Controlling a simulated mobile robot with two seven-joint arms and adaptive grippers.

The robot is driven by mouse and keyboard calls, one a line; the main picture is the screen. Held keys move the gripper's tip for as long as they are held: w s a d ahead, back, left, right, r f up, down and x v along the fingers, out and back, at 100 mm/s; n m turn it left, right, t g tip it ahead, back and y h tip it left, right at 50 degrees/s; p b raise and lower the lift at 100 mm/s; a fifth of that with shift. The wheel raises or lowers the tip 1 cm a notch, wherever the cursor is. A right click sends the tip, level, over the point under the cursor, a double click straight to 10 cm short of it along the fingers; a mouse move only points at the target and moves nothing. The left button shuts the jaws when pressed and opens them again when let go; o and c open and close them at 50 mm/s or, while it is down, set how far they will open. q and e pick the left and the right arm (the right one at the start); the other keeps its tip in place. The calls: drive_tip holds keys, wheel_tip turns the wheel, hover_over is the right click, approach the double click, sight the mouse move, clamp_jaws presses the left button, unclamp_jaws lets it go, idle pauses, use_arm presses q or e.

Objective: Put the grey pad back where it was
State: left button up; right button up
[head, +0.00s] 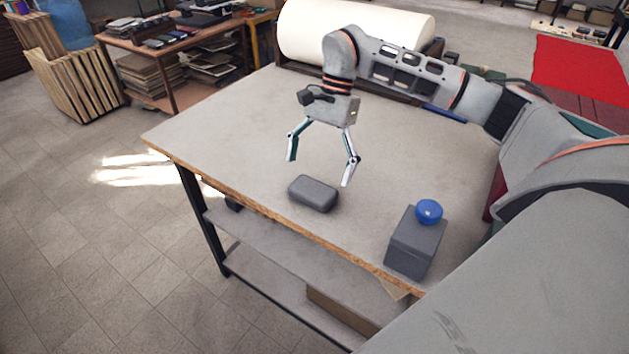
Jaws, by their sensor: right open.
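The grey pad (313,193), a dark grey rounded block, lies on the table near its front edge. My right gripper (320,174) is above and just behind the pad, pointing down. Its two fingers are spread wide with nothing between them, and it looks apart from the pad. My left gripper is not in view.
A grey box (415,246) with a blue ball-shaped knob (429,211) on top stands at the table's front right. A large white roll (355,30) lies along the back. The left part of the tabletop (225,130) is clear.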

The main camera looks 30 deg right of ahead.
drive_tip(key=v, duration=0.7)
drive_tip(key=shift+r, duration=0.2)
drive_tip(key=shift+d, duration=0.1)
